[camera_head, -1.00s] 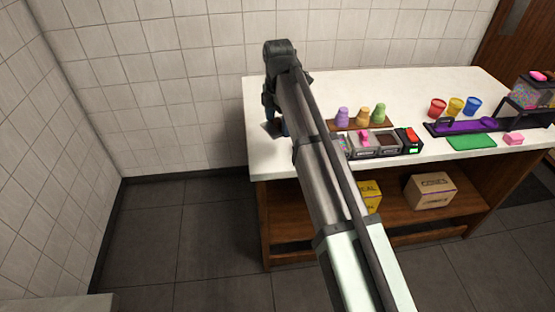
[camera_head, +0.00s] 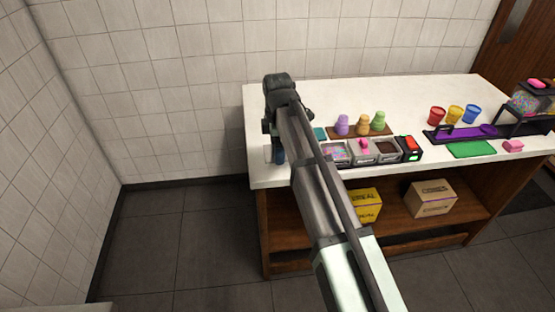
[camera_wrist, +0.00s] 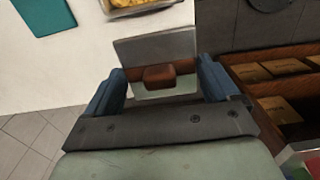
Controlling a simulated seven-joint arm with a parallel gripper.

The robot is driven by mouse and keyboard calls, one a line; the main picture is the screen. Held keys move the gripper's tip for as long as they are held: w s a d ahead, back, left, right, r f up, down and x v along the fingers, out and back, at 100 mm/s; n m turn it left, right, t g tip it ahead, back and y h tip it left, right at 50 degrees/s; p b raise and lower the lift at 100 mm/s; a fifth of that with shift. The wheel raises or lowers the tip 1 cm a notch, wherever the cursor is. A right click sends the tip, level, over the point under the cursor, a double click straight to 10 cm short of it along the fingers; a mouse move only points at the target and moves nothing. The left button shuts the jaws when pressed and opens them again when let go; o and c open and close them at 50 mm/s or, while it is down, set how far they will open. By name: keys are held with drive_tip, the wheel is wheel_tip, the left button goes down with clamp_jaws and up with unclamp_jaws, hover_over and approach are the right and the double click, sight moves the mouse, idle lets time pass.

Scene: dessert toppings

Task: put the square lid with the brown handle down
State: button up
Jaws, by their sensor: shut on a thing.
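My gripper (camera_wrist: 158,84) is shut on the brown handle (camera_wrist: 158,76) of the square lid, with one blue finger at each side. The grey lid (camera_wrist: 157,48) shows beyond the handle in the wrist view. In the head view my gripper (camera_head: 277,154) points down at the left front part of the white counter (camera_head: 300,98). There the lid is mostly hidden by my arm. I cannot tell whether the lid touches the counter or hangs just above it.
A teal flat piece (camera_wrist: 44,14) and a container of yellow topping (camera_wrist: 137,6) lie nearby. Right of my arm stand a sprinkle container (camera_head: 335,152), a pink-handled container (camera_head: 362,150), a brown-filled container (camera_head: 387,149) and a black device (camera_head: 409,148). Boxes (camera_head: 431,197) sit on the lower shelf.

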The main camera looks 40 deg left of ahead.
sight(278, 167)
drive_tip(key=shift+f, duration=2.6)
drive_tip(key=shift+f, duration=0.15)
drive_tip(key=o, duration=0.8)
wheel_tip(278, 167, up, 12)
drive_tip(key=shift+r, duration=0.2)
